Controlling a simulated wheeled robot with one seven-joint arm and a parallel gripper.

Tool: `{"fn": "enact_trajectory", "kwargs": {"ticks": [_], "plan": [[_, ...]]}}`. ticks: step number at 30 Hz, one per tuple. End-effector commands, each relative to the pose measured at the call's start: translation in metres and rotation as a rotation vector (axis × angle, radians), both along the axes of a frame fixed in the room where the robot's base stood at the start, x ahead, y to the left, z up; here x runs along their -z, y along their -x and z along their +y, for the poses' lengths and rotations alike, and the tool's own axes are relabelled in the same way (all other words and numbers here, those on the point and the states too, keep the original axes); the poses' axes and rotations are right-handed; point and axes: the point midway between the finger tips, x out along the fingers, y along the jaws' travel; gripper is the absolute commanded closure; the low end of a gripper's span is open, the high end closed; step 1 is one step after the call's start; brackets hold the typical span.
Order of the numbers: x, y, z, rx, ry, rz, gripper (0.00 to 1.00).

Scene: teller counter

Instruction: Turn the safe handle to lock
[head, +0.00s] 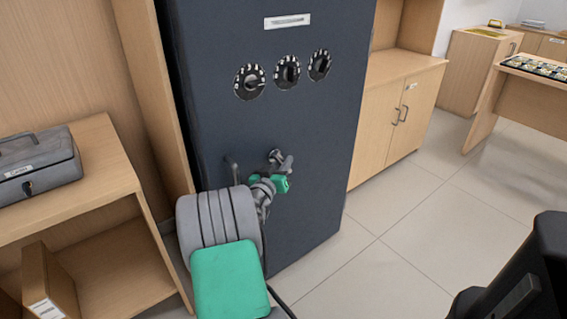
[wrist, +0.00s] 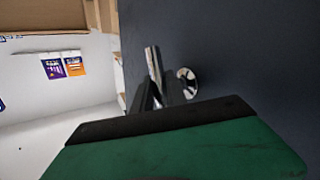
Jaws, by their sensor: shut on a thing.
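The dark blue-grey safe (head: 310,140) stands in the middle of the head view, its door shut as far as I can see. Its metal handle (head: 275,156) is on the lower part of the door, below the three dials. My gripper (head: 284,168) is at the handle, partly hidden by my own arm. In the wrist view, the shiny handle (wrist: 152,62) sticks out from the door by its round base (wrist: 187,80). My gripper (wrist: 158,95) is shut on the handle. The fingertips are partly hidden behind the green and black gripper body.
Three dials (head: 287,70) sit above the handle. A vertical pull bar (head: 232,170) is close to the left of my wrist. A wooden shelf (head: 110,170) with a grey cash box (head: 38,168) stands at left. A cabinet (head: 395,115) is at right, with open floor (head: 400,235) before it.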

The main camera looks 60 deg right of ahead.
Motion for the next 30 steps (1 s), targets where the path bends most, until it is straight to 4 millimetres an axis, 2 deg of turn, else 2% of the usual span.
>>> {"fn": "enact_trajectory", "kwargs": {"ticks": [17, 30], "plan": [[0.006, 0.0, 0.0, -0.001, 0.043, 0.022, 1.0], [0.013, 0.001, -0.001, 0.003, 0.324, 0.162, 1.0]]}}
